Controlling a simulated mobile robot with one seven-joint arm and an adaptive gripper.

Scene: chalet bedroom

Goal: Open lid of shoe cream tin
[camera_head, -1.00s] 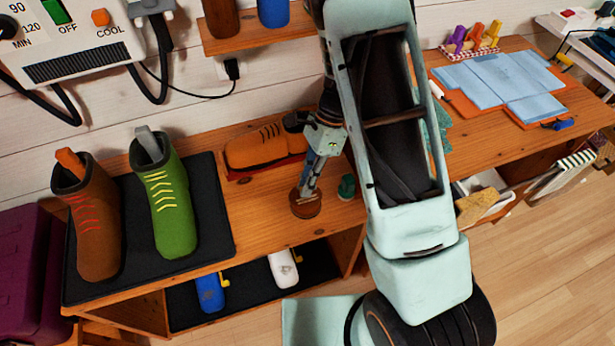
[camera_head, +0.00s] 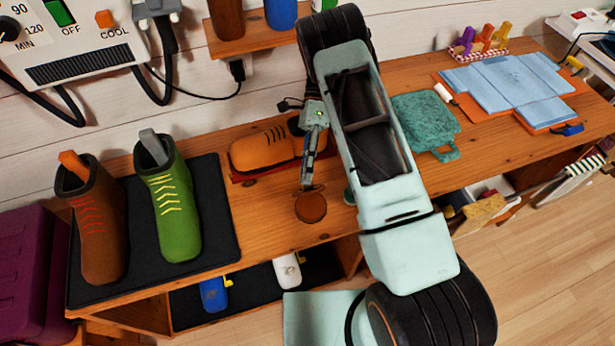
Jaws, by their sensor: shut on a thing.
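The shoe cream tin (camera_head: 311,209) is a small round brown tin on the wooden bench, in front of the orange shoe. My gripper (camera_head: 306,187) reaches down from behind it, with narrow fingers shut at the tin's far edge. The fingers appear to hold the tin there; whether they grip the lid or the body is too small to tell. The top looks like a dark brown disc. I cannot tell whether the lid is raised. My forearm passes over the bench just to the right of the tin.
An orange shoe (camera_head: 265,151) lies on a red base behind the tin. A small green object (camera_head: 349,196) is partly hidden by my arm. A black mat (camera_head: 215,225) with brown (camera_head: 95,235) and green (camera_head: 172,215) boots is left. A teal cloth item (camera_head: 425,118) lies right.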

